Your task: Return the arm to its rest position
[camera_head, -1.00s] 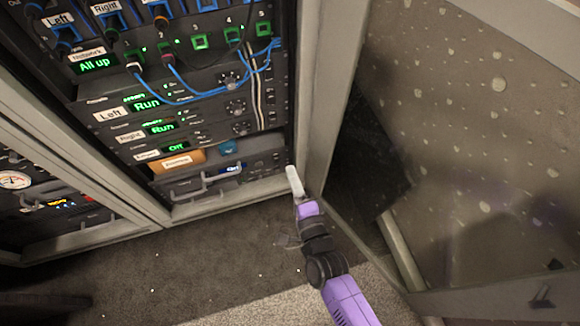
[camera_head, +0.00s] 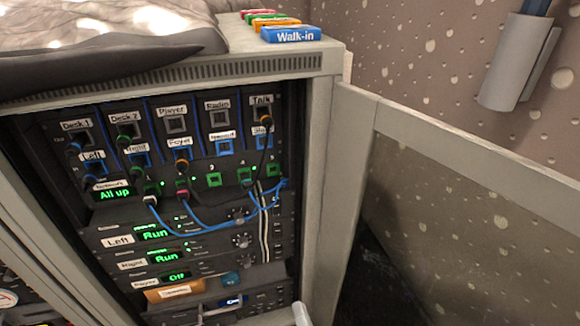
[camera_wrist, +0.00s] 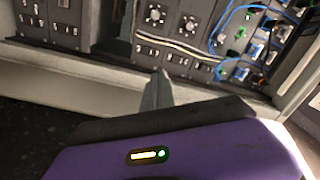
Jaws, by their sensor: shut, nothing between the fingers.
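In the head view only the pale tip of my gripper (camera_head: 301,314) shows at the bottom edge, in front of the lower right corner of the rack. The rest of my arm is out of that view. In the wrist view the grey fingers of my gripper (camera_wrist: 158,90) are together and hold nothing. They point toward the rack's frame edge and appear apart from it, though the exact gap is hard to tell.
The rack (camera_head: 325,180) holds a patch panel with blue cables (camera_head: 215,228) and units reading Run and Off. An open rack door (camera_head: 480,190) stands at the right. A Walk-in box (camera_head: 291,34) lies on top. A grey holder (camera_head: 519,62) hangs on the wall.

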